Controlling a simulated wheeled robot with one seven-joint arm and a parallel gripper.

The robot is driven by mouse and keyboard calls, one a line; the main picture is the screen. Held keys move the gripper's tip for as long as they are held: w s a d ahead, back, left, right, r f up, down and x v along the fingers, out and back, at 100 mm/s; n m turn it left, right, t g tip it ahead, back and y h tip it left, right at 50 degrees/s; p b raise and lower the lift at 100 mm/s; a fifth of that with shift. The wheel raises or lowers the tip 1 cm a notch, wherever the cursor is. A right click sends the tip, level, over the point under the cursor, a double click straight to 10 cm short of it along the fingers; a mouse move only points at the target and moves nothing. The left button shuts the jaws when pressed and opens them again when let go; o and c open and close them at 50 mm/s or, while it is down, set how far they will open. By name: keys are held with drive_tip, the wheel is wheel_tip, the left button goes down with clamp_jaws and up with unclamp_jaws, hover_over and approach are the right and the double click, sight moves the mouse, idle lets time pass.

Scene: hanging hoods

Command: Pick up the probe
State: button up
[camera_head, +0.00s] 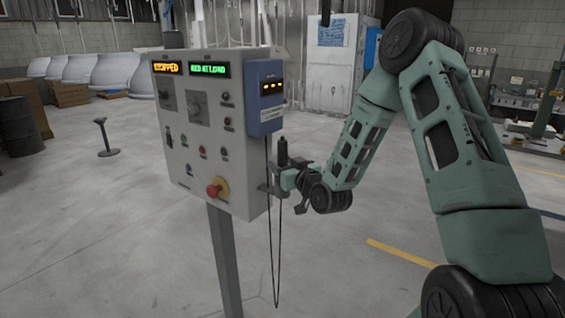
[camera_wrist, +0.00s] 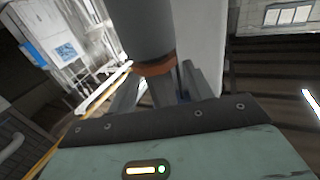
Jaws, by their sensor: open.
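The probe (camera_head: 283,152) is a dark upright cylinder at the right side of the control box, by a small grey bracket (camera_head: 264,188). A thin black cable hangs below in a long loop. In the wrist view the probe (camera_wrist: 140,30) is a large grey cylinder with an orange-brown ring near its lower end. My gripper (camera_head: 285,181) is at the probe's lower part, beside the box. In the wrist view my gripper (camera_wrist: 160,88) is open, with its fingers around the probe's lower end. Whether either finger touches it cannot be told. The probe's bottom is hidden.
The control box (camera_head: 205,125) stands on a grey post (camera_head: 225,260), with lit displays, knobs and a red button (camera_head: 214,190). A blue unit (camera_head: 265,98) is mounted on its right side above the probe. The floor around the post is clear. A workbench (camera_head: 530,135) stands far right.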

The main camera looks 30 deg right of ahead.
drive_tip(key=shift+w, duration=1.25)
clamp_jaws()
drive_tip(key=shift+r, duration=0.1)
